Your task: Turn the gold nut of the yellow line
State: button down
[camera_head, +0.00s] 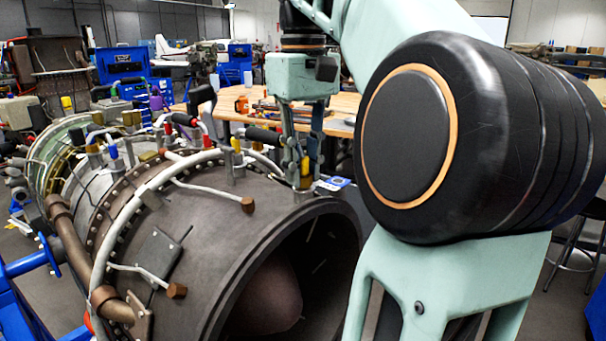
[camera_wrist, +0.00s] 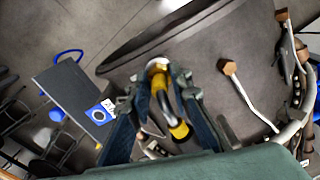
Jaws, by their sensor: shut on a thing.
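The gold nut (camera_wrist: 157,65) of the yellow line sits on the turbine's casing near its front rim. It also shows at my fingertips in the head view (camera_head: 306,183). The yellow line (camera_wrist: 163,98), with yellow and dark parts, runs back from the nut between my fingers. My gripper (camera_head: 304,166) points down over the casing. In the wrist view my gripper (camera_wrist: 156,78) has one finger on each side of the nut and is closed on it. The fingers partly hide the nut's sides.
The turbine casing (camera_head: 240,215) fills the middle, its open mouth facing front right. Brown-ended pipes (camera_head: 248,204) and other coloured lines (camera_head: 202,128) stand close to the left of my gripper. A wooden table (camera_head: 345,103) is behind. A blue-marked card (camera_head: 335,183) lies just right.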

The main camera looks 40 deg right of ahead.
jog(key=shift+m, duration=0.5)
jog(key=c, duration=1.7)
grip_release()
jog(key=shift+c, duration=0.2)
